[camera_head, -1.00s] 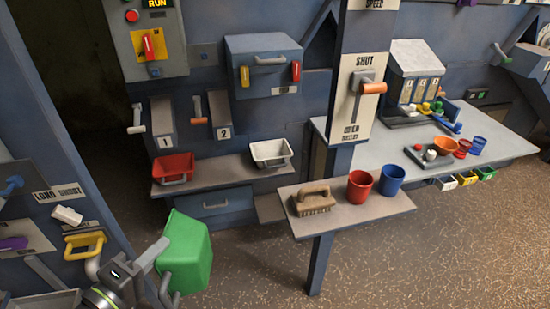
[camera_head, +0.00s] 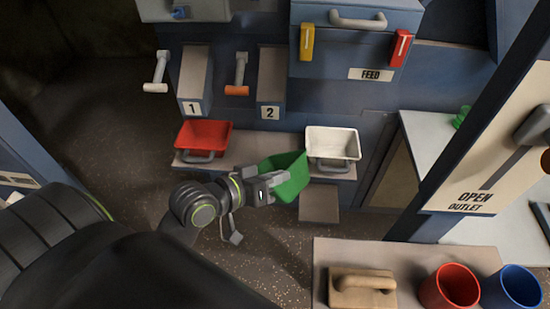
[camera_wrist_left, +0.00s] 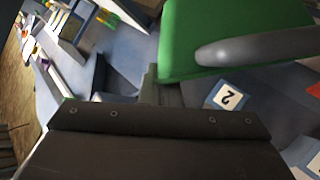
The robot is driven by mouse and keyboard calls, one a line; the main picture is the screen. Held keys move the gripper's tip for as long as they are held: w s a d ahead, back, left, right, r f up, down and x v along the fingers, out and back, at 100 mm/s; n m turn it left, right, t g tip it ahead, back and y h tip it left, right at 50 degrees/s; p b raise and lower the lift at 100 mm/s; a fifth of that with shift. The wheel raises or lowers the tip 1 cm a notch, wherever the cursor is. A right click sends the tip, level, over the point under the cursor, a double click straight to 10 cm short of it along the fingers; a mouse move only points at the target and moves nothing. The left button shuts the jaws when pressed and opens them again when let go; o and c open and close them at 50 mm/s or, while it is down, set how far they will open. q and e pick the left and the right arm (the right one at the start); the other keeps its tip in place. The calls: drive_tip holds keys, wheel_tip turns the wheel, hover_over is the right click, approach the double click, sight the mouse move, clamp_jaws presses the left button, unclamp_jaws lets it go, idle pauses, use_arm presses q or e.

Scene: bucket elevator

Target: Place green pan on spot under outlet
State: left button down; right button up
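Chutes 1 (camera_head: 195,80) and 2 (camera_head: 270,82) stand above the shelf. A small bare grey plate (camera_head: 319,203) sits low, right of the pan. I cannot tell which surface is the spot. My right gripper is out of view.
The red pan (camera_head: 204,136) and white pan (camera_head: 333,143) stand on the shelf (camera_head: 190,162). An outlet lever panel (camera_head: 490,165) rises at right. Floor at left is open.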

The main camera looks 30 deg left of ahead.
use_arm(q)
wheel_tip(320, 180, down, 10)
drive_tip(key=s+a+m+y+b, duration=0.1)
drive_tip(key=s+m+y+b, duration=0.1)
drive_tip(key=m+b, duration=0.45)
drive_tip(key=w+a+m+p, duration=0.1)
drive_tip(key=w+a, duration=0.4)
drive_tip(key=w, duration=0.4)
drive_tip(key=w+a+p, duration=0.1)
drive_tip(key=w+a, duration=0.3)
drive_tip(key=w, duration=0.5)
wheel_tip(320, 180, down, 7)
drive_tip(key=b, duration=0.1)
drive_tip(key=shift+s+f, duration=0.15)
drive_tip(key=c, duration=2.1)
unclamp_jaws()
drive_tip(key=o, duration=0.5)
drive_tip(key=shift+c, duration=0.2)
